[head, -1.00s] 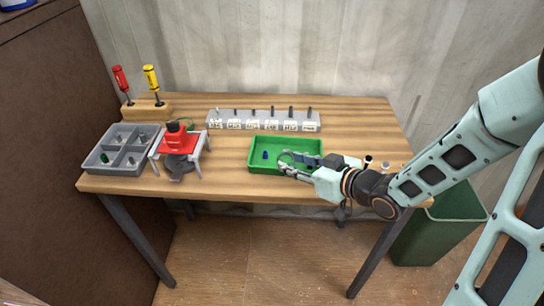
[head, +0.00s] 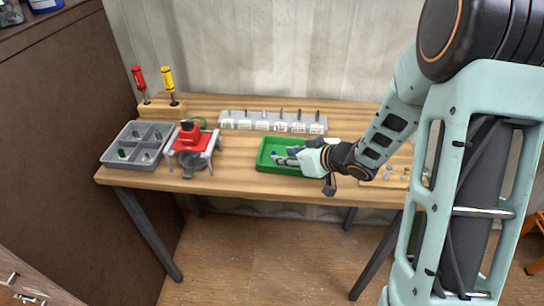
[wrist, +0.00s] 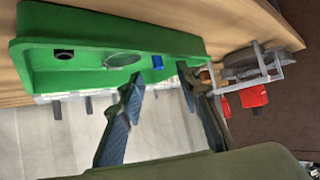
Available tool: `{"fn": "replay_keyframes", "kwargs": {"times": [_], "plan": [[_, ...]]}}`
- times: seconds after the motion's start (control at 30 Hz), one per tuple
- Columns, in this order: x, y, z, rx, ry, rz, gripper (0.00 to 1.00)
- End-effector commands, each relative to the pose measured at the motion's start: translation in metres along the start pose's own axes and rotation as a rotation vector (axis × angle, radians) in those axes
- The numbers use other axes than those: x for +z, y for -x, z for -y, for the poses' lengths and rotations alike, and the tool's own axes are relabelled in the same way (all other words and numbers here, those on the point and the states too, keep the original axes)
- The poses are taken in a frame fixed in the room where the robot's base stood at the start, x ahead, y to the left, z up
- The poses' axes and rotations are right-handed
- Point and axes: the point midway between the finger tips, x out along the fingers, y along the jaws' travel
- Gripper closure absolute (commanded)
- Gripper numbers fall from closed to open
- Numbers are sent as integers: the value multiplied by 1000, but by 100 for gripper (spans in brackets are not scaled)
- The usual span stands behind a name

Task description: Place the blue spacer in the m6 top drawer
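The blue spacer (wrist: 157,62) is a small blue cylinder inside the green tray (wrist: 110,28), close to one wall, in the wrist view. In the head view the green tray (head: 285,170) stands on the bench, and the fingers make the spacer hard to pick out. My gripper (wrist: 161,78) is open, with its two fingers spread at the tray and the spacer just beyond the gap between their tips. My gripper (head: 286,157) reaches in from the right in the head view. Part of a cabinet with drawer handles (head: 22,297) shows at the lower left; no label is readable.
The tray also holds a dark part (wrist: 64,54) and a ring (wrist: 122,60). Left of it stand a red-topped fixture (head: 190,135) and a grey divided bin (head: 135,143). A labelled peg rack (head: 270,124) and screwdriver block (head: 160,107) stand behind.

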Motion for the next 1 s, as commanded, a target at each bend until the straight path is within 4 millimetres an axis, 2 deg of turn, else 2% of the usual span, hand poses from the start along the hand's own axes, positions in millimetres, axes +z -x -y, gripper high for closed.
{"fn": "replay_keyframes", "kwargs": {"times": [0.17,0.43,0.77,1.0], "plan": [[-1,-14,0,-2,0,0,69],[-3,-50,-3,-1,1,0,69],[-4,-56,-4,1,0,-1,69],[-4,-56,-4,1,0,-1,94]]}}
